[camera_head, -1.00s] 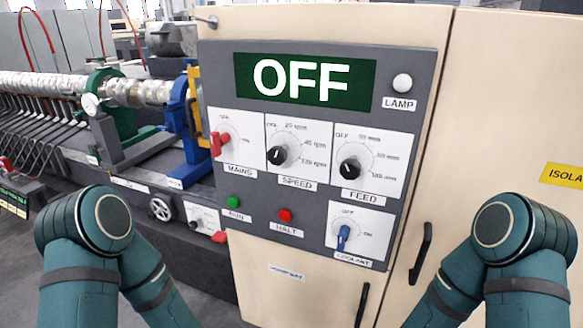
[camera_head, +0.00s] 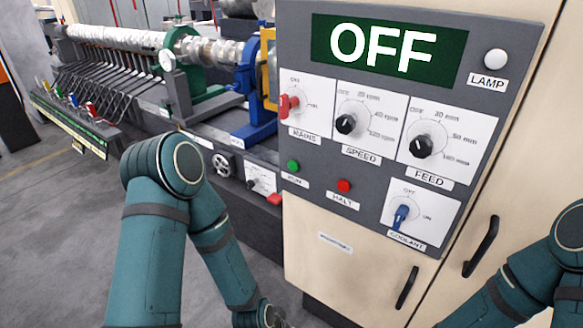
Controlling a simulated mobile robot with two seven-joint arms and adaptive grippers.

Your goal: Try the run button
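The green run button (camera_head: 293,166) sits on the grey control panel (camera_head: 300,205), above a small label. The red halt button (camera_head: 344,186) is to its right. The display (camera_head: 387,47) reads OFF. The lamp (camera_head: 495,58) at the panel's upper right is white. Nothing of mine touches the panel.
The black speed knob (camera_head: 346,124), black feed knob (camera_head: 421,146) and blue coolant switch (camera_head: 401,215) share the panel. Two black door handles (camera_head: 482,246) stick out below. A lathe-like machine (camera_head: 120,38) runs along the left. Open grey floor (camera_head: 50,240) lies at lower left.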

